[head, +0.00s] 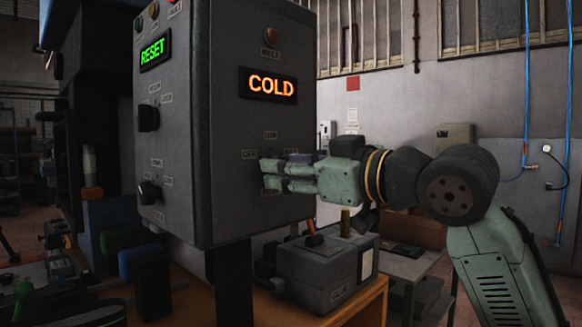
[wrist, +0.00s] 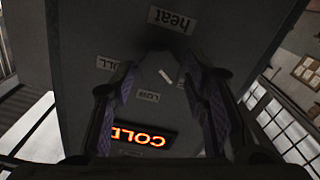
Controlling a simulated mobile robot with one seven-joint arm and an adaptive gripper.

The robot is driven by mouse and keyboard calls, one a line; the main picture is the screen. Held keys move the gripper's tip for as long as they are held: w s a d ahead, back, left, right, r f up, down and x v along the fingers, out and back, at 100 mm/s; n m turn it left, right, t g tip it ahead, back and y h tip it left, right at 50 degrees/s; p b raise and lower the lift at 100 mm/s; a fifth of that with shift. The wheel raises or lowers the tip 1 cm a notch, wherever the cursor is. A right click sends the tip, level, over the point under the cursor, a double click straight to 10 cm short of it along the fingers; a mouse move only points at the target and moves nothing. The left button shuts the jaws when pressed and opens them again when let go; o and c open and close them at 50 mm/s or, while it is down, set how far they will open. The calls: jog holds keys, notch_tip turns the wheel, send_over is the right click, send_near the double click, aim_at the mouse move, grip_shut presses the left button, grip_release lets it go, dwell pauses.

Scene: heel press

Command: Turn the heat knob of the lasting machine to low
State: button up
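The lasting machine's grey control box (head: 225,120) has a lit orange COLD display (head: 272,85) on its right face. My gripper (head: 268,174) is at this face, below the display, and hides the heat knob in the head view. The wrist view is upside down. In it the dark heat knob (wrist: 160,66) lies between my two spread fingers, with a small white mark on its lower right. The LOW label (wrist: 147,96) and FULL label (wrist: 107,63) show around it, and the heat label (wrist: 173,22) too. I cannot tell whether the fingers touch the knob.
A red MELT lamp (head: 271,36) sits above the COLD display. A grey unit (head: 315,272) stands on a wooden bench below my gripper.

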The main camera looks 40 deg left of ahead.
jog(key=c, duration=0.8)
jog(key=shift+m, duration=0.3)
jog(key=m+p, duration=0.3)
jog(key=m, duration=0.7)
jog(key=shift+w+p, duration=0.1)
jog(key=shift+p, duration=0.3)
jog(key=o, duration=1.1)
